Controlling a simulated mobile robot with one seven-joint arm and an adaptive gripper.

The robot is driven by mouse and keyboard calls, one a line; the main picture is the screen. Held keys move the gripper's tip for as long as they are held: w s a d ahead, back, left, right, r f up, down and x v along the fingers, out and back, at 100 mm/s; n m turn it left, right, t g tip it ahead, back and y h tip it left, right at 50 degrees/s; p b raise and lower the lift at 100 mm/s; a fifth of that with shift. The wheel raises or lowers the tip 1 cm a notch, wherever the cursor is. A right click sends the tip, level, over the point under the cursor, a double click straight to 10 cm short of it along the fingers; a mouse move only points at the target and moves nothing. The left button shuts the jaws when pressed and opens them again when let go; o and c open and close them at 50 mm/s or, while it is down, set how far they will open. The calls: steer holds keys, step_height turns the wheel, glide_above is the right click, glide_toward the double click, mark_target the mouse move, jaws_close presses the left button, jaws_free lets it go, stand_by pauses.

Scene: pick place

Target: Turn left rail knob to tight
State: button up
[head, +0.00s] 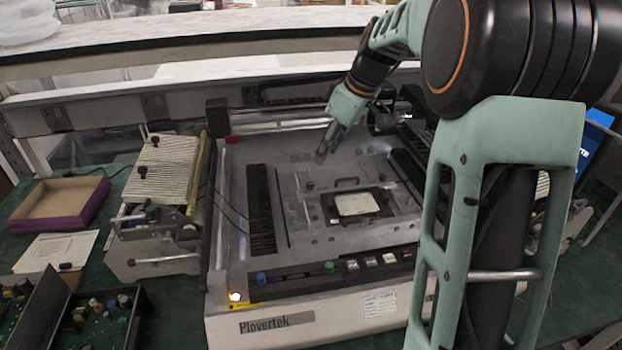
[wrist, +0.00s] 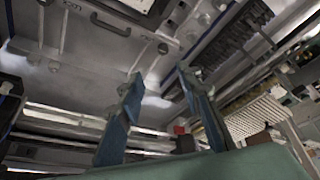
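My gripper (head: 326,147) hangs above the back left of the machine's grey bed, with its fingers pointing down. In the wrist view, its two blue fingers (wrist: 160,77) are apart with nothing between them, so it is open. A small dark knob (head: 310,185) stands on the bed below and left of the fingertips, near a slim rail. The wrist view shows a small round knob (wrist: 163,48) beside a thin rod, beyond the fingertips and apart from them. I cannot tell for certain which one is the left rail knob, or how tight it is.
A framed plate (head: 356,204) lies in the middle of the bed. A black slotted strip (head: 261,210) runs along its left side, and a red button (head: 231,139) sits at the back left corner. A purple-sided tray (head: 62,205) stands far left.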

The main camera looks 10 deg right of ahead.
mark_target(311, 184)
steer(key=x, duration=1.1)
steer(key=shift+s, duration=0.4)
jaws_close()
